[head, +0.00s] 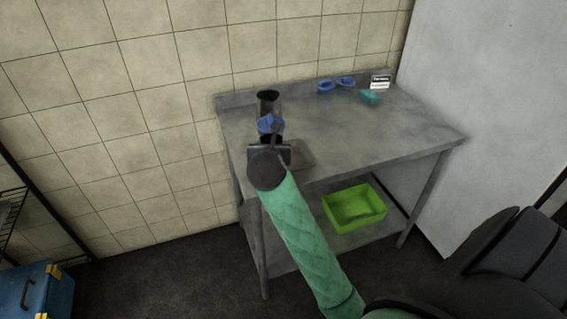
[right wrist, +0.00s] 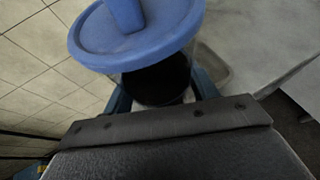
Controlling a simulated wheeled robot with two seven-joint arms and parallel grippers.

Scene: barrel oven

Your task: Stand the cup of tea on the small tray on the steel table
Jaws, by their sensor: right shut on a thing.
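The cup of tea, a clear cup with dark liquid (right wrist: 158,82) under a blue lid (right wrist: 135,35), is between the fingers of my right gripper (right wrist: 160,98), which is shut on it. In the head view the blue lid (head: 270,123) shows just beyond my right gripper (head: 269,143), over the table's left part. The small tray (head: 296,154) is a flat grey-brown piece near the front edge of the steel table (head: 350,132), partly hidden by my gripper. I cannot tell whether the cup touches anything below. My left gripper is out of view.
A dark-topped cylinder (head: 268,101) stands behind the cup near the wall. Blue-lidded things (head: 325,87), a teal item (head: 370,98) and a small sign (head: 380,80) are at the back right. A green bin (head: 355,207) is on the lower shelf. The table's middle is clear.

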